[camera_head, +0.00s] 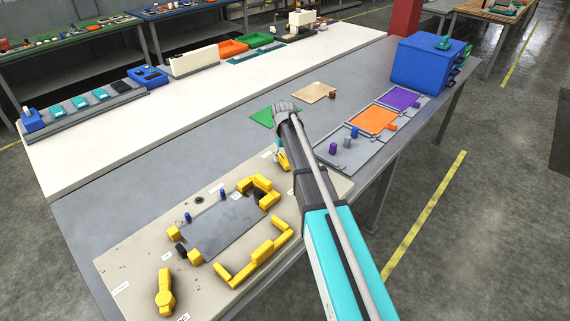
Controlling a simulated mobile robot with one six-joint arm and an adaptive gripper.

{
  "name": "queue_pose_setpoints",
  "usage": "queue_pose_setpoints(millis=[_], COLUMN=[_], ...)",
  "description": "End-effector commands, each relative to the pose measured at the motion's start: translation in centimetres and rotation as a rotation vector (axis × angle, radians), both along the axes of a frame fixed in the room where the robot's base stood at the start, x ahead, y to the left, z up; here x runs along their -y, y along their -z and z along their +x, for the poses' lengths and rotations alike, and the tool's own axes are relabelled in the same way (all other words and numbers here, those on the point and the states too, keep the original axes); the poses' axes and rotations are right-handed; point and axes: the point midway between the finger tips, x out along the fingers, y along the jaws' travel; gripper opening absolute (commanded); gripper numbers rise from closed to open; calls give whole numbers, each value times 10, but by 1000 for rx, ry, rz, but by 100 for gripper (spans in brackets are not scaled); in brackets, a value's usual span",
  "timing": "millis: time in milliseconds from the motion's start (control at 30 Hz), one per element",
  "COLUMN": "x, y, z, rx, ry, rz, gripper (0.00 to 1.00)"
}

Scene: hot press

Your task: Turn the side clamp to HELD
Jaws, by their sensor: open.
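The pale fixture board (130,262) lies on the near part of the grey bench, with a flat grey plate (222,227) on it. Yellow clamp parts surround the plate: a bent one (262,187) at its far right corner, a long one (256,258) along its near right side, and a separate lever (165,292) at the near left. Another small yellow part (283,160) shows beside my arm. The labels are too small to read, so I cannot tell which part is the side clamp or its setting. My arm reaches over the board's right end; my gripper's fingers are hidden behind it.
Blue pins (222,194) and a dark knob (182,251) stand around the plate. Right of my arm are a grey tray (347,157) with small cylinders, an orange panel (374,120), a purple panel (402,98) and a blue box (428,65). The bench's middle left is clear.

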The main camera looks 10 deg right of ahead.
Motion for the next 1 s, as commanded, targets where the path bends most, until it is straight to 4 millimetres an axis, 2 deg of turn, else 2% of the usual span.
queue_pose_setpoints(millis=[33,233,700,767,1000], x=[0,0,-1,-1,-1], y=[7,16,18,18,18], z=[0,0,0,0,0], rx=[0,0,0,0,0], ry=[0,-1,-1,-1,-1], rz=[0,0,0,0,0], gripper=[70,70,70,63,18])
